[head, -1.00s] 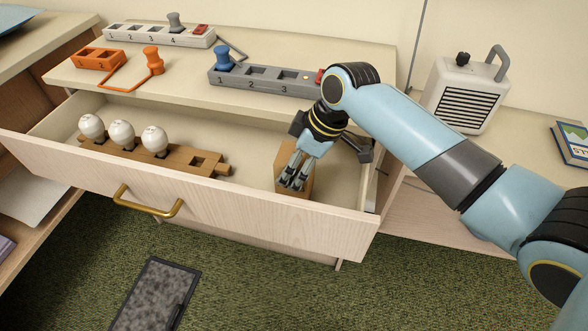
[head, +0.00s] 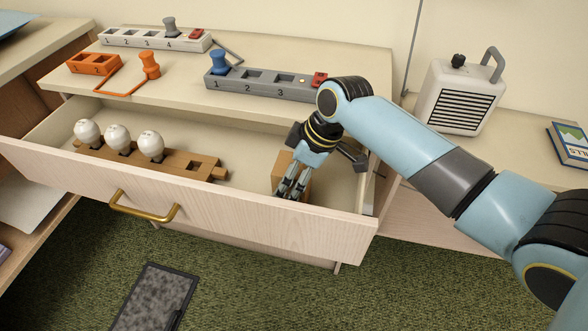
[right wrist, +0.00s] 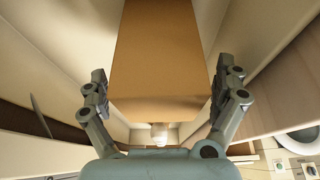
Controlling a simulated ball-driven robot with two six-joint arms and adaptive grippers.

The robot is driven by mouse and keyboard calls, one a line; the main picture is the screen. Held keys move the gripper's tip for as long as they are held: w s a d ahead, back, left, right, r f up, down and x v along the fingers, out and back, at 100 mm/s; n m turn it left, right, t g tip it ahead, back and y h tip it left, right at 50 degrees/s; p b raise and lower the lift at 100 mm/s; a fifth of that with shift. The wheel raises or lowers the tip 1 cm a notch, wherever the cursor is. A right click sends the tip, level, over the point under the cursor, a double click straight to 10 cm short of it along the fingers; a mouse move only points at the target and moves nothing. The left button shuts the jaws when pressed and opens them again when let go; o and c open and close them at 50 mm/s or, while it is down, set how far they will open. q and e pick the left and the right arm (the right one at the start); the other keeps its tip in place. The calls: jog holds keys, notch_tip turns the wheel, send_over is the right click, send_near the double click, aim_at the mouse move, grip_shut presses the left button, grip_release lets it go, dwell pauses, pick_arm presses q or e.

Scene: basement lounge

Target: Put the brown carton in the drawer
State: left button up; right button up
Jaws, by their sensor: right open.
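The brown carton (head: 279,170) is inside the open drawer (head: 230,212), at its right end; the drawer front hides its lower part. It also shows in the right wrist view (right wrist: 157,60). My right gripper (head: 290,190) reaches down into the drawer at the carton. In the right wrist view its fingers (right wrist: 160,95) are open on either side of the carton, with narrow gaps. Whether the carton rests fully on the drawer floor cannot be told. My left gripper is not in view.
A wooden holder (head: 205,168) with several white bulbs (head: 118,138) lies in the drawer's left half. On the top stand a grey numbered block (head: 265,85), a white one (head: 150,40) and an orange one (head: 93,65). A white heater (head: 462,92) stands right. The drawer's middle is free.

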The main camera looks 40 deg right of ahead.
jog(key=p+v, duration=0.2)
jog(key=v, duration=1)
jog(key=shift+r, duration=0.1)
